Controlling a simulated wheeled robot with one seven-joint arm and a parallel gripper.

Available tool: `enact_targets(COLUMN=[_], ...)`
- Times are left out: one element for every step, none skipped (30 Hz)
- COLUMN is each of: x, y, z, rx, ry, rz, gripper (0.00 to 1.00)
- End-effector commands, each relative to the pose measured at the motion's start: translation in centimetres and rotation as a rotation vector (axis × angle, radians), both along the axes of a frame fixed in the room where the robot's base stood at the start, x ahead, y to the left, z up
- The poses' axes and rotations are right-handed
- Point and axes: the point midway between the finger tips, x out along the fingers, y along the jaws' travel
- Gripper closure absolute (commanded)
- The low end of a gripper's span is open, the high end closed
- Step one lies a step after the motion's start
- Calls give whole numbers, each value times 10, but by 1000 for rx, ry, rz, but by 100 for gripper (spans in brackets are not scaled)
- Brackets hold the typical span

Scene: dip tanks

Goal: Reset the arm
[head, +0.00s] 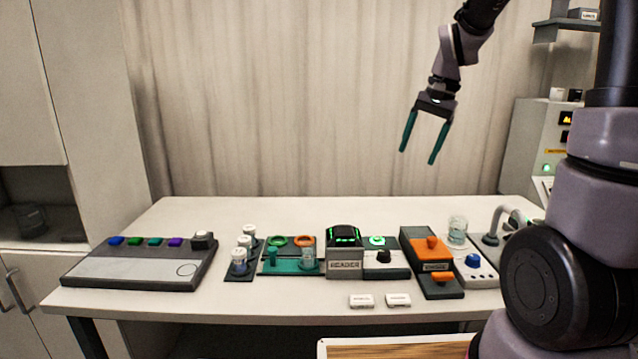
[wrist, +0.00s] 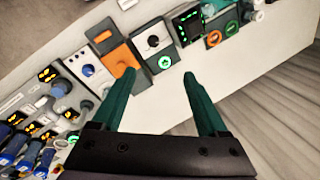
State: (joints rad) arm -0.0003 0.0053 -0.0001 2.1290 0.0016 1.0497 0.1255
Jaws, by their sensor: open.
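My gripper (head: 420,158) is open and empty, with two teal fingers pointing down. In the head view it hangs high above the back of the table (head: 180,214), in front of the pale curtain. In the wrist view the fingers of my gripper (wrist: 160,82) stand apart with nothing between them, and the table devices lie beyond. Nothing touches the fingers in either view.
On the table stand a grey panel with coloured buttons (head: 137,268), white-capped jars (head: 240,262), a teal station (head: 290,268), a reader (head: 345,267), an orange-topped device (head: 432,265) and a glass (head: 457,232). Two white labels (head: 361,301) lie in front. Air around my gripper is clear.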

Motion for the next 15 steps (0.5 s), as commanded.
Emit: enact_targets(x=[-15,-24,-35,-44,-52,-64,-73,-82,-94,-102,-111,-121,-129,-136,-144], y=[-1,-2,-3,-3,-4,-5,-5,-6,-7,-7,-8,-9,-9,-10,-10], z=[18,26,35,42,49,56,62,67,72,77,80,83,86,87,89], rx=[-7,-11,-17,-21,-27,-33,-39,-44,-51,-58,-63,-70,-76,-81,-88], ry=[-51,-79,-114,-140,-167,-201,-228,-255,-289,-316,-341,-371,-394,-414,-440], rz=[13,21,31,38,46,57,63,70,80,87,93,101,107,113,119], gripper=[24,24,24,24,24,24,24,24,24,24,24,24,24,24,24])
